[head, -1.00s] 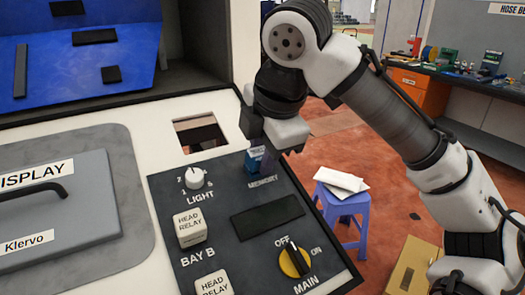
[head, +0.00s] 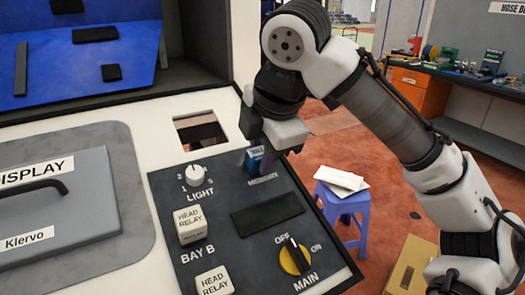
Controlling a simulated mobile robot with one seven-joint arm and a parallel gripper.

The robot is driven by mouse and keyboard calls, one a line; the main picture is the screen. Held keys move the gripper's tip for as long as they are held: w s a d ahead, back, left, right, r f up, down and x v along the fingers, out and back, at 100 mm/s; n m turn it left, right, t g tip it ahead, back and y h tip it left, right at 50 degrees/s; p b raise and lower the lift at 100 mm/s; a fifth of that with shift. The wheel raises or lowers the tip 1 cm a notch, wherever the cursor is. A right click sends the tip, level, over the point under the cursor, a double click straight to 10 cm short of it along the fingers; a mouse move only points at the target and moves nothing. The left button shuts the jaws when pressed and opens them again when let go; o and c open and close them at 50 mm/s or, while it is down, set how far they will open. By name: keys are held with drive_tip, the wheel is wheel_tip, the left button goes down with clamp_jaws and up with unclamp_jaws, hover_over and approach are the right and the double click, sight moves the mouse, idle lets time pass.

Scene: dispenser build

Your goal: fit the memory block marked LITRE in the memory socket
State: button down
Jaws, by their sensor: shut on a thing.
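A small blue block (head: 254,159) with pale lettering, too small to read for certain, is in my gripper (head: 263,153). My gripper is shut on it and points down over the top right of the dark control panel (head: 225,252). The block is upright or nearly so, just above the MEMORY label (head: 263,180). The memory socket is hidden beneath the block and fingers. I cannot tell whether the block's lower end is in the socket or above it.
A LIGHT knob (head: 195,175), HEAD RELAY blocks (head: 190,224) and the yellow MAIN switch (head: 294,258) stand on the panel. A square opening (head: 201,131) lies behind it. A blue stool (head: 342,205) stands beyond the right edge.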

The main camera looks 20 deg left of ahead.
drive_tip(key=shift+f, duration=0.25)
drive_tip(key=c, duration=1.4)
unclamp_jaws()
drive_tip(key=o, duration=0.3)
drive_tip(key=shift+a, duration=0.1)
drive_tip(key=o, duration=0.5)
drive_tip(key=shift+r, duration=0.1)
drive_tip(key=shift+r, duration=0.1)
drive_tip(key=shift+p+v, duration=1.9)
drive_tip(key=shift+v, duration=0.15)
drive_tip(key=shift+p+v, duration=0.3)
drive_tip(key=shift+v, duration=0.6)
